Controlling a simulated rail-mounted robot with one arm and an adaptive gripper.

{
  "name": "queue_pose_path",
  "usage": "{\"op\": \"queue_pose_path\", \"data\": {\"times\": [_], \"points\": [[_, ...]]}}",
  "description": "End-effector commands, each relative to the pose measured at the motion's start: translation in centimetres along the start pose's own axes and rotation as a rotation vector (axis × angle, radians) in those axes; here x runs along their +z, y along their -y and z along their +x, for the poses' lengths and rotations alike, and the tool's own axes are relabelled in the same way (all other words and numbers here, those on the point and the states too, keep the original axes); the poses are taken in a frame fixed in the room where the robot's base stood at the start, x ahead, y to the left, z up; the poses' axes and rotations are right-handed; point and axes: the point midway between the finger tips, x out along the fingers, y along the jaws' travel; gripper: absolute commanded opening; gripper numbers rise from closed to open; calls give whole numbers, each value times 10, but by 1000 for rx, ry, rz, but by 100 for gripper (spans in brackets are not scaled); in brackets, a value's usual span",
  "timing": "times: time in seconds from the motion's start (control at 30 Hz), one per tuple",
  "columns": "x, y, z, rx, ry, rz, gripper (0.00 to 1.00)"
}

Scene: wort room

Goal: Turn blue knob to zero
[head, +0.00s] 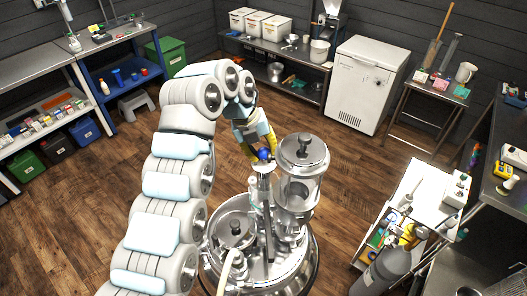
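Any mark or pointer on the knob cannot be made out.
The lidded cylinder stands close to my gripper on the right. A smaller round lid (234,232) and a pale hose (226,270) are on the vessel's left. A white cart (418,196) and a grey gas cylinder (382,272) stand at the right. The wooden floor behind is mostly clear.

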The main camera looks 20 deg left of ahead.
Motion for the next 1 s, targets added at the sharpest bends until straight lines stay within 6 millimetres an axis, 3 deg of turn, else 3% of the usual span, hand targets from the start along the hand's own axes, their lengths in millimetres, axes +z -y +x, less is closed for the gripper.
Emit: {"op": "queue_pose_path", "data": {"times": [0.47, 1.0], "points": [[0, -2, 3, 0, 16, -44, 0], [0, -4, 6, 0, 153, -445, 0]]}}
